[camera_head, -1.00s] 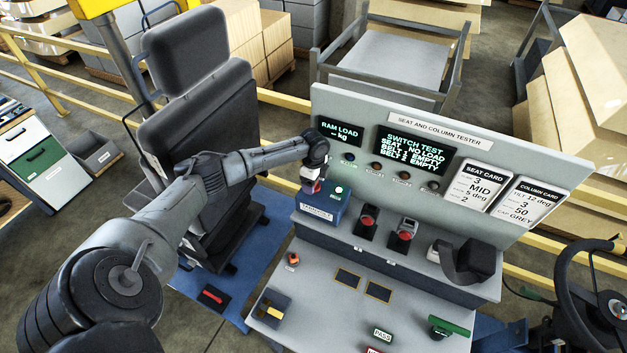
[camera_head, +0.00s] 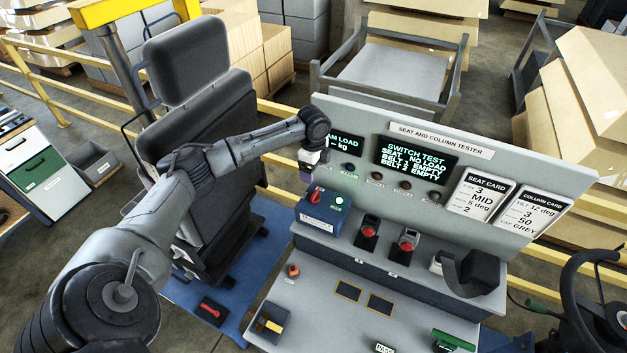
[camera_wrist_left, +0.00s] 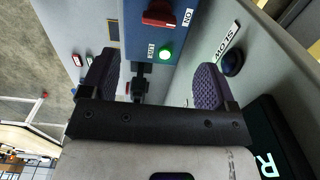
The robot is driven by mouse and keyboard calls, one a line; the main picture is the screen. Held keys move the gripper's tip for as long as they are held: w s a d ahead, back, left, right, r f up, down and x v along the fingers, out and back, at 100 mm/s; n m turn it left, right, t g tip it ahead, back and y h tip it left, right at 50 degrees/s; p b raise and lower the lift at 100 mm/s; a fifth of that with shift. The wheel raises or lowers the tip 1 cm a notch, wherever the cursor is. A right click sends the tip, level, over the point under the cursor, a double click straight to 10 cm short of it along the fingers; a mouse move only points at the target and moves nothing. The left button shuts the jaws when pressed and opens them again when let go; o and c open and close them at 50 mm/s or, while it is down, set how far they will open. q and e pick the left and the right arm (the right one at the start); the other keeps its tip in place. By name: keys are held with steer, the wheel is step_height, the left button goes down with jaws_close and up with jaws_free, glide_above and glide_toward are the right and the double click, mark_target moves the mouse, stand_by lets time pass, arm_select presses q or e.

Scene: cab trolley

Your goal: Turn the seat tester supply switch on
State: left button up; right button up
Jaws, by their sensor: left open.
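The seat tester supply switch is a red handle (camera_head: 315,194) on the sloped top of a blue box (camera_head: 322,217) at the tester's left end. The green lamp (camera_head: 339,200) beside it is lit. In the left wrist view the red handle (camera_wrist_left: 160,13) is at the top edge, partly cut off, next to an "ON" label (camera_wrist_left: 187,17); the lit lamp (camera_wrist_left: 166,52) is below it. My left gripper (camera_head: 307,175) is just above the box, clear of the handle. Its purple-padded fingers (camera_wrist_left: 157,72) are wide apart and empty. My right gripper is out of view.
A black seat (camera_head: 200,140) is on the left.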

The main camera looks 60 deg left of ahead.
arm_select(q)
steer(key=shift+r, duration=1.5)
